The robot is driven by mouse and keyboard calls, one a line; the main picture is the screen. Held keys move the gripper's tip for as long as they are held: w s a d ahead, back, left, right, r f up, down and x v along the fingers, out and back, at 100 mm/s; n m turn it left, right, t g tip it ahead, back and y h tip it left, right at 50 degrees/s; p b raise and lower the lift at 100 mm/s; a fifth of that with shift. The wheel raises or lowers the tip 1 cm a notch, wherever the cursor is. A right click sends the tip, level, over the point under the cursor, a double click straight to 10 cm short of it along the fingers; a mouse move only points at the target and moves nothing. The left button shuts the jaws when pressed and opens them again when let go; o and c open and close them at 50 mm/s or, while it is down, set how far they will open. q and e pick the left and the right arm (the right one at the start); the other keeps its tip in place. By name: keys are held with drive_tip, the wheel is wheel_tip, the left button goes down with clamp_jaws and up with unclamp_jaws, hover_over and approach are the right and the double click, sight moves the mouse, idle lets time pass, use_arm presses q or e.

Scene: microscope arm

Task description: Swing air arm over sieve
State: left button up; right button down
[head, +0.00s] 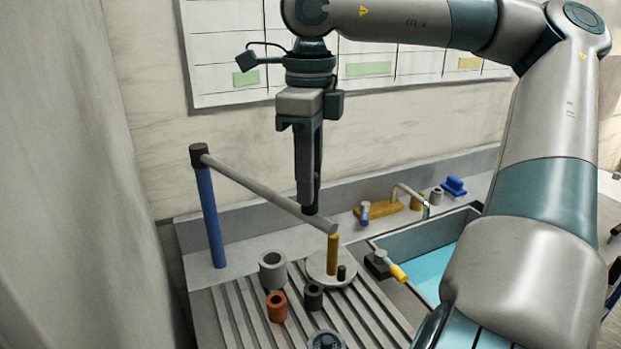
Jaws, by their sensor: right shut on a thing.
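The air arm (262,189) is a long grey bar. It runs from a black pivot on top of a blue post (211,217) down to the right. A brass-coloured piece (333,255) is at its far end, above a round pale grey disc (318,270); I cannot tell whether it touches the disc. My right gripper (310,207) points straight down and is shut at the bar near that end, with a dark piece at its fingertips. No thing is clearly recognisable as the sieve. My left gripper is not in view.
A grey cup (272,270), an orange cup (277,306) and a black cup (313,296) stand on the ribbed drainboard (236,312). A round dark-topped thing (326,341) is cut off below. A sink (432,267) with a yellow-handled tool (397,271) at its edge lies right.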

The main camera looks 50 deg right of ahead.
drive_tip(key=c, duration=1.8)
unclamp_jaws()
drive_tip(key=shift+a, duration=0.1)
drive_tip(key=shift+o, duration=1.3)
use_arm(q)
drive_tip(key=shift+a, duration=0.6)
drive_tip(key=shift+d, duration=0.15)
use_arm(e)
drive_tip(key=shift+r, duration=0.4)
use_arm(q)
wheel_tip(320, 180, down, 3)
drive_tip(key=b, duration=0.3)
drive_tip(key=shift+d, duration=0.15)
use_arm(e)
wheel_tip(320, 180, up, 17)
drive_tip(key=shift+f, duration=0.2)
